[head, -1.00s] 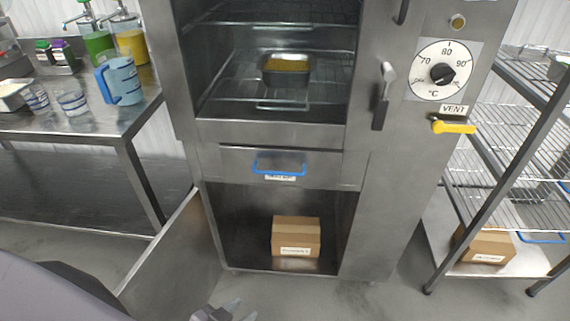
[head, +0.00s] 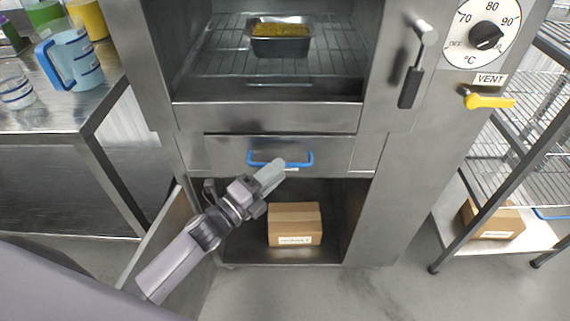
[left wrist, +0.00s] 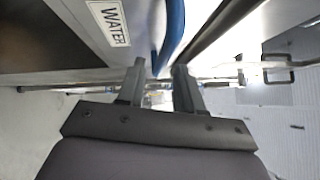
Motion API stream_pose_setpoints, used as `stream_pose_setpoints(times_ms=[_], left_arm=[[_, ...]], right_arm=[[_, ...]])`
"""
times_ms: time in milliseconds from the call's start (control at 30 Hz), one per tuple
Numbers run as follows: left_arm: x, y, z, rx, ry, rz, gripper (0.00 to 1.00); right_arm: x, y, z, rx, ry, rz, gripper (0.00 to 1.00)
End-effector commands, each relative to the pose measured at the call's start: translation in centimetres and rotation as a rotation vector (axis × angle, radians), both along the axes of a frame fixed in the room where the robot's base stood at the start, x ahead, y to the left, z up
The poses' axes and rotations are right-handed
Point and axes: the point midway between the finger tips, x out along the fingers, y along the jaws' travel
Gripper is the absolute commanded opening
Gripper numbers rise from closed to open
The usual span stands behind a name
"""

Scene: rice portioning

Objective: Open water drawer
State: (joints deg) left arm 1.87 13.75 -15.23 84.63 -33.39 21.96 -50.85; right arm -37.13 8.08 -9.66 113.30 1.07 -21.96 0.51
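The water drawer (head: 225,155) is a steel front below the oven chamber, and it looks shut. Its blue bar handle (head: 308,160) is also in the left wrist view (left wrist: 172,30), beside the WATER label (left wrist: 108,22). My left gripper (head: 277,172) is at the handle, in front of the drawer and covering part of the label in the head view. In the left wrist view its two fingers (left wrist: 159,75) are apart, with the handle's near end by the gap between the tips. I cannot tell whether they touch it. My right gripper is not in view.
The cabinet below the drawer is open and holds a cardboard box (head: 294,222). Its door (head: 160,250) stands open at left, near my arm. A tray of yellow food (head: 281,40) is in the chamber above. A wire rack (head: 500,160) stands at right.

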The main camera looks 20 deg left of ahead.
Motion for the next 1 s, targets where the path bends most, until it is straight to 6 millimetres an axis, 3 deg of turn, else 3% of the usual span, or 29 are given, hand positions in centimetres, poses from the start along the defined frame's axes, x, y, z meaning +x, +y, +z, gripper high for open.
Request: stream_pose_setpoints(times_ms=[300, 633, 733, 1000], left_arm=[[2.9, -1.7, 0.5, -0.002, 0.002, 0.001, 0.36], [3.1, -1.8, 0.5, -0.003, 0.003, 0.001, 0.36], [3.1, -1.8, 0.5, -0.003, 0.003, 0.001, 0.03], [3.1, -1.8, 0.5, -0.003, 0.003, 0.002, 0.00]], right_arm=[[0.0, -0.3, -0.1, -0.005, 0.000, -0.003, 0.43], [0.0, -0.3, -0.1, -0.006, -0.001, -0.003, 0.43], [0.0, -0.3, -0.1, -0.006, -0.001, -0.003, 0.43], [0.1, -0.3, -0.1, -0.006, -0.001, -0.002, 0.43]])
